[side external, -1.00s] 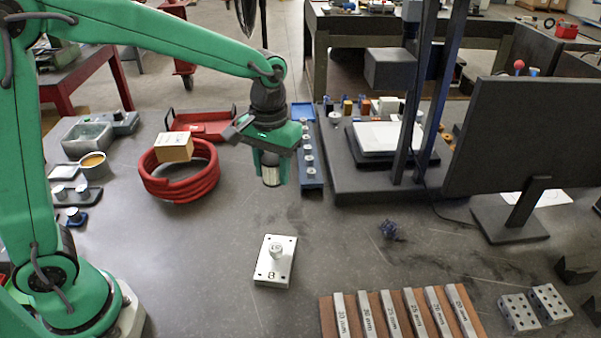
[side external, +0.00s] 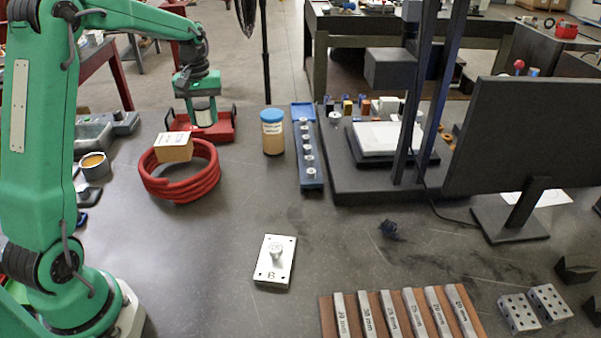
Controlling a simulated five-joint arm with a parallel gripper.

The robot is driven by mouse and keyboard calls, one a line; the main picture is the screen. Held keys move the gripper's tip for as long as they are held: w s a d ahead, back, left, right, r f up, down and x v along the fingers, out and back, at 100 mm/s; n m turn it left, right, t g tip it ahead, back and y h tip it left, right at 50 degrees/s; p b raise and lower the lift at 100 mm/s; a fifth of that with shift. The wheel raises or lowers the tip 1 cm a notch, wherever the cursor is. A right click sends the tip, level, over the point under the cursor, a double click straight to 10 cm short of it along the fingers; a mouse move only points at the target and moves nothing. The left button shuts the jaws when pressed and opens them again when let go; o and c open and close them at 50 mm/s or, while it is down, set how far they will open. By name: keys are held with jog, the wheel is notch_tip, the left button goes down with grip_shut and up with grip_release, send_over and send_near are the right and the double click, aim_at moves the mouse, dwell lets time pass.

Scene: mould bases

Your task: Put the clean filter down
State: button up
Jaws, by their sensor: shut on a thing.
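My gripper (side external: 203,106) is at the back left of the bench, shut on the clean filter (side external: 205,115). The filter is a short, pale, upright cylinder, its upper part hidden by the green jaws. It is over the red tray (side external: 222,133), within its outline. I cannot tell whether its bottom touches the tray floor.
A red hose coil (side external: 180,187) with a cardboard box (side external: 174,147) on it lies just in front of the tray. An amber jar (side external: 273,138) with a blue lid stands to the right, beside a blue rack (side external: 307,158). A metal plate marked B (side external: 275,262) lies on the clear bench in front.

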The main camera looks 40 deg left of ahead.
jog(key=s+a+n, duration=0.3)
jog(key=s+a, duration=0.2)
jog(key=a, duration=0.9)
jog(key=n, duration=0.3)
send_over(134, 162)
jog(key=shift+f, duration=6.25)
jog(key=shift+f, duration=1.85)
jog(key=shift+f, duration=0.1)
jog(key=o, duration=1)
